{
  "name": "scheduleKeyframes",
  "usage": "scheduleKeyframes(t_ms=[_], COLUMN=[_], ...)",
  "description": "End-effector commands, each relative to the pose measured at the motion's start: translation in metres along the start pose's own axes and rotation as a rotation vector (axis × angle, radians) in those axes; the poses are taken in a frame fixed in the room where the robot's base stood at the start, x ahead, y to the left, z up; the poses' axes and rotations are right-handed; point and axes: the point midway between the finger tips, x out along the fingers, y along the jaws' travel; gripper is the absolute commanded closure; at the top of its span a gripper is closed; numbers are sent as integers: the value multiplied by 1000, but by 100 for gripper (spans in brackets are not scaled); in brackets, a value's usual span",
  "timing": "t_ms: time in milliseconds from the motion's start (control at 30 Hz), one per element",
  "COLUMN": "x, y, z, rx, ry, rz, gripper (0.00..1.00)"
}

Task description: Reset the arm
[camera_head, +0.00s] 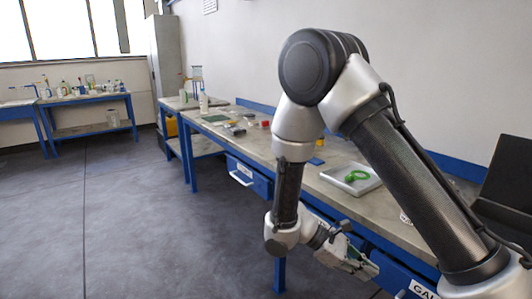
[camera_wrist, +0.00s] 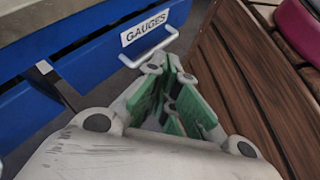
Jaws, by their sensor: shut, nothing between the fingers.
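My gripper (camera_head: 362,264) hangs low at the front of the long workbench, beside its blue drawers, at the end of my bent arm. In the wrist view my gripper (camera_wrist: 172,66) has its green-padded fingers drawn together at the tips, with nothing between them. The fingertips are near the white handle (camera_wrist: 150,47) of a blue drawer labelled GAUGES (camera_wrist: 95,62). I cannot tell whether they touch it.
The workbench (camera_head: 315,183) bears a light tray (camera_head: 335,177) with a green ring (camera_head: 357,176) and several small items. A brown slatted surface (camera_wrist: 243,75) is right of the fingers, with a dark pink object (camera_wrist: 297,22). The floor (camera_head: 130,220) at left is clear.

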Motion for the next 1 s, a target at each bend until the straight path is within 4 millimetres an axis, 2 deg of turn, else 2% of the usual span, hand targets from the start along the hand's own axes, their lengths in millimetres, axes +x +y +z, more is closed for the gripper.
scheduleKeyframes(t_ms=[33, 100, 500, 800, 1000], x=[-6, -12, -35, -32, -26], y=[1, -1, -11, -20, -22], z=[18, 41, 162, 253, 298], rx=[57, 135, 601, 961, 1129], ry=[70, 163, 696, 1039, 1159], rz=[-59, -141, -486, -555, -510], gripper=[100, 100, 100, 100, 100])
